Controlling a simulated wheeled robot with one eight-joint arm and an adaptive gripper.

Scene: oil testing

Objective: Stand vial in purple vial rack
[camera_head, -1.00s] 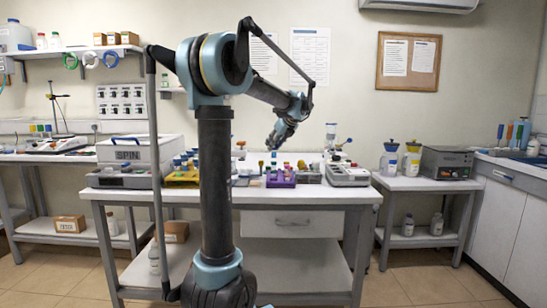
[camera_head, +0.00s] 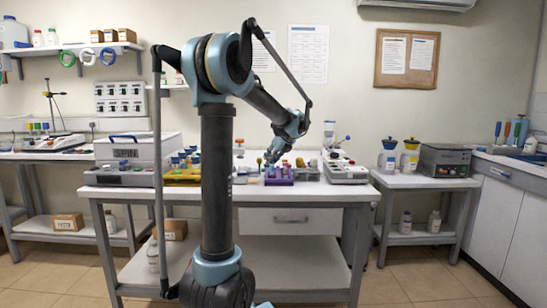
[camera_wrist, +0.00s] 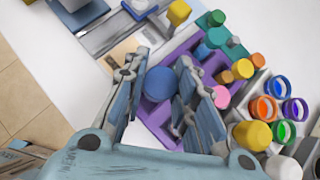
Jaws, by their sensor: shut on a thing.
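The vial (camera_wrist: 160,84) shows as a round blue cap from above in the wrist view; its body is hidden below the cap. My gripper (camera_wrist: 163,82) is shut on it, with one finger on each side. The purple vial rack (camera_wrist: 187,47) lies below the gripper, and the vial is over or in its near part; I cannot tell how deep it sits. In the head view the purple rack (camera_head: 279,182) stands on the middle table, with my gripper (camera_head: 270,160) just above its left part.
Green, teal, orange, pink and yellow caps crowd the right of the wrist view, with several ring-topped vials (camera_wrist: 264,108) beside the rack. A yellow rack (camera_head: 183,176) stands to the left on the table. A grey instrument (camera_head: 345,172) stands to the right.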

